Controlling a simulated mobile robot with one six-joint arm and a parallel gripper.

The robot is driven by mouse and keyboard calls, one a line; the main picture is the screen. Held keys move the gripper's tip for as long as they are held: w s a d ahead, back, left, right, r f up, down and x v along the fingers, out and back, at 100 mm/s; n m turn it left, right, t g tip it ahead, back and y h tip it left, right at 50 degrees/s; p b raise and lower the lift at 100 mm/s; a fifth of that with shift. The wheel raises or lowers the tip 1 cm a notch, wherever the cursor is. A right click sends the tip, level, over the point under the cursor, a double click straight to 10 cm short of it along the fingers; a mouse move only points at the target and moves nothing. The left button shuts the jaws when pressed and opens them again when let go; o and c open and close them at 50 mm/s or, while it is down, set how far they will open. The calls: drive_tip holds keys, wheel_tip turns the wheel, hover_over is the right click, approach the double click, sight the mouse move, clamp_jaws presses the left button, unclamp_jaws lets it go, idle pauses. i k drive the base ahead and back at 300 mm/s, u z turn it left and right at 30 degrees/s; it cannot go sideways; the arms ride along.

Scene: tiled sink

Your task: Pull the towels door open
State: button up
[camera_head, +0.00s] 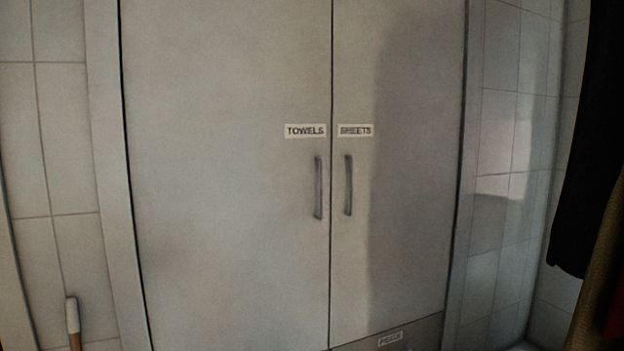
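The towels door (225,200) is the left door of a pale grey cabinet. It is shut flush, with a dark seam at its right edge. Its label (305,131) reads "TOWELS" and sits near that edge. Below the label is a vertical grey bar handle (318,188). My gripper is not in view, and nothing touches the handle.
The sheets door (410,220), also shut, adjoins on the right, with its own handle (348,185) close to the towels handle. A labelled lower panel (410,336) is below it. Dark hanging cloth (585,150) is at far right; a white-tipped stick (72,318) stands lower left.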

sight(228, 103)
drive_tip(key=u, duration=0.05)
drive_tip(key=i, duration=0.9)
drive_tip(key=z, duration=0.1)
